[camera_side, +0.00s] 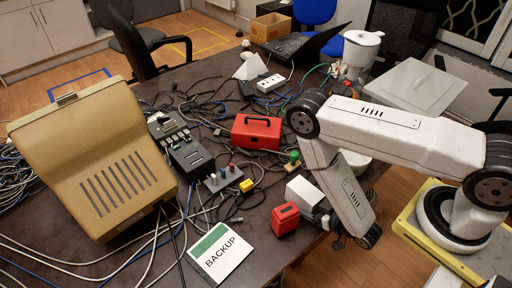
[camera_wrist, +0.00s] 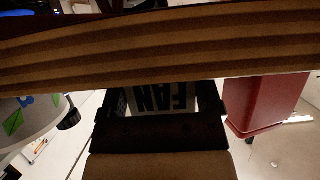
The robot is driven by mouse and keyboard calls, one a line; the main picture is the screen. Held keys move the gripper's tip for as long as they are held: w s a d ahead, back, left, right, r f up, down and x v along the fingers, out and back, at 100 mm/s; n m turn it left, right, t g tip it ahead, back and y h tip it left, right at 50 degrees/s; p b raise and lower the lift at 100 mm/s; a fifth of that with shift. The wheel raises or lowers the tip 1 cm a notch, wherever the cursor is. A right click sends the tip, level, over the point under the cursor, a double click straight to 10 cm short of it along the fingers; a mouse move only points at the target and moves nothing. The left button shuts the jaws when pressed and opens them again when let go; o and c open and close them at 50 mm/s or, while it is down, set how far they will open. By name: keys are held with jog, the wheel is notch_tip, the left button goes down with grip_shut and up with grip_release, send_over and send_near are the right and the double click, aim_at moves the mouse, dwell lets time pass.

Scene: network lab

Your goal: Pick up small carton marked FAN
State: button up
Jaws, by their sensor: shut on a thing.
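The small carton marked FAN (camera_wrist: 160,98) shows in the wrist view with its black lettering upside down, between the dark jaws of my gripper (camera_wrist: 160,120). My gripper is shut on it. In the side view a pale carton (camera_side: 303,192) sits at the end of my arm, beside my gripper (camera_side: 325,217), close to the front right edge of the table. No lettering is readable on it there. I cannot tell whether its underside touches the table.
A red block (camera_side: 285,219) stands just left of my gripper, and a white BACKUP card (camera_side: 220,253) lies nearby. A white bowl (camera_side: 355,161) is behind my arm. A red case (camera_side: 257,132) and many cables cover the table. A brown ridged surface (camera_wrist: 150,45) crosses the wrist view.

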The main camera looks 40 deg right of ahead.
jog(key=shift+r, duration=4.8)
jog(key=shift+w, duration=0.1)
